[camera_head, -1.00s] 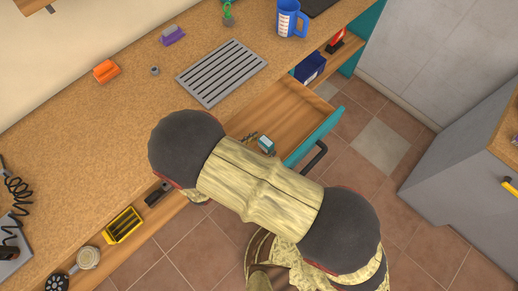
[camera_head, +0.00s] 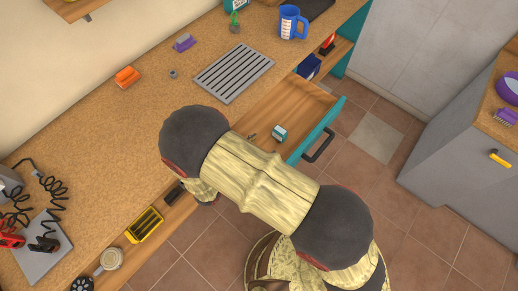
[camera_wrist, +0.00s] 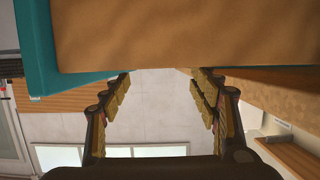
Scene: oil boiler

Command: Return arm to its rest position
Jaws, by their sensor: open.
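My arm crosses the middle of the head view in front of the workbench, folded over the open drawer (camera_head: 300,105). My gripper (camera_wrist: 160,90) shows in the wrist view with its two padded fingers spread apart and nothing between them. A brown surface and a teal panel (camera_wrist: 35,50) fill the top of the wrist view, beyond the fingertips. In the head view my gripper is hidden behind my arm.
The drawer with its teal front (camera_head: 318,130) stands pulled out and holds a small teal and white box (camera_head: 279,134). The workbench (camera_head: 100,130) bears a grey grille (camera_head: 233,71), a blue jug (camera_head: 291,22) and an orange item (camera_head: 127,77).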

